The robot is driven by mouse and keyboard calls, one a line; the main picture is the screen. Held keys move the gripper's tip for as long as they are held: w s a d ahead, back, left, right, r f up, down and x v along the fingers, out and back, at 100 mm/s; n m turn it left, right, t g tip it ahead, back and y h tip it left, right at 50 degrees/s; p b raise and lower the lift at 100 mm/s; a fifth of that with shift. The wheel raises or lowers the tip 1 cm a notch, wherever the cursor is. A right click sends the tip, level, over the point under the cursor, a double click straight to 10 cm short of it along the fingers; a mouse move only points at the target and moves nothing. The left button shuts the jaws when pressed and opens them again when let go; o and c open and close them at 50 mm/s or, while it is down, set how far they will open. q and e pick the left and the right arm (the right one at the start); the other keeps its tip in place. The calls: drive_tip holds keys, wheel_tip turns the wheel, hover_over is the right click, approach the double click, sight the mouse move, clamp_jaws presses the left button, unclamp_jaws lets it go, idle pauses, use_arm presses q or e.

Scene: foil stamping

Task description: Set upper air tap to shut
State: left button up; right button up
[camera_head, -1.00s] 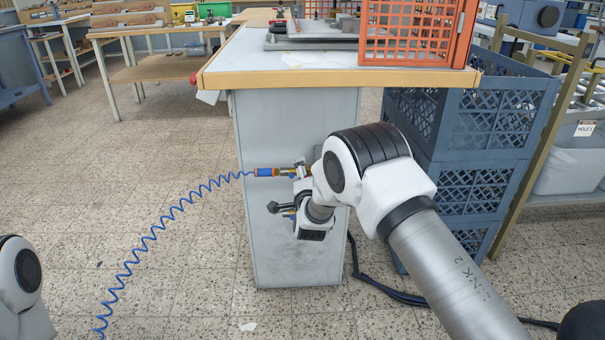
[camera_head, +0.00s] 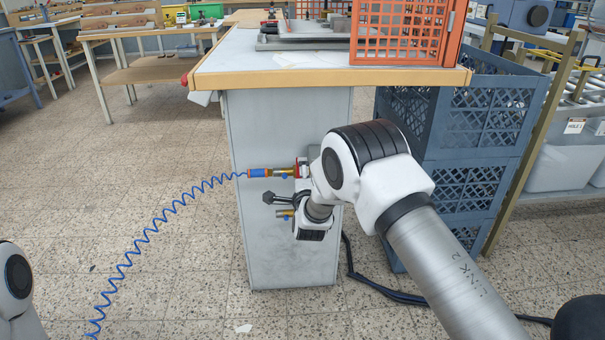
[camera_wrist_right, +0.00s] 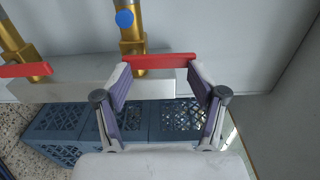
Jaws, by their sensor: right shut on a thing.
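The upper air tap (camera_head: 285,171) is a brass tap on the side of the grey cabinet, with the blue coiled hose (camera_head: 165,215) plugged into it. Its red handle (camera_wrist_right: 158,62) lies across the brass body in the right wrist view. My right gripper (camera_wrist_right: 160,85) is shut on this handle, one finger at each end. In the head view the handle (camera_head: 296,169) shows as a thin upright red strip, partly hidden by my gripper. The lower tap (camera_head: 284,213) is below; its red handle (camera_wrist_right: 25,70) also lies crosswise and is free. My left gripper is out of view.
The taps sit on a pale metal block (camera_wrist_right: 90,90) on the cabinet (camera_head: 255,250). Blue crates (camera_head: 455,150) are stacked to the right. An orange basket (camera_head: 400,30) stands on the bench top (camera_head: 270,70). A black cable lies on the floor. The floor at left is open.

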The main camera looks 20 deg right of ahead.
drive_tip(key=shift+w+r, duration=0.2)
drive_tip(key=shift+r, duration=0.3)
drive_tip(key=o, duration=1.3)
drive_tip(key=shift+w+f, duration=0.1)
drive_tip(key=shift+f, duration=0.1)
drive_tip(key=v, duration=1.2)
drive_tip(key=shift+f, duration=0.2)
